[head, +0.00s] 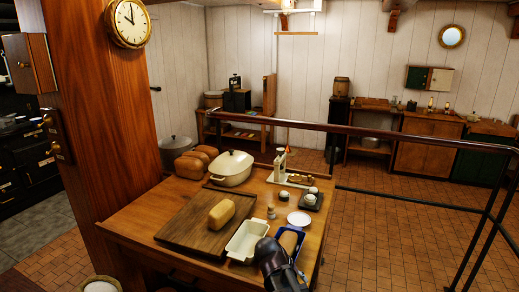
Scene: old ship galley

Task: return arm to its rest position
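My arm reaches up from the bottom edge in the head view, dark and foreshortened. Its end, my gripper (270,250), is over the front edge of the wooden table (140,225). It is next to a cream rectangular dish (247,241) and a blue-rimmed tray (303,238). I cannot make out the fingers, so I cannot tell whether they are open or shut, or whether they hold anything.
A bread loaf (221,213) lies on a dark board (184,224). A lidded cream pot (231,168), a scale (282,172) and a white plate (299,218) stand behind. A wooden post (95,120) is left; a railing (400,136) runs behind. Open floor lies right.

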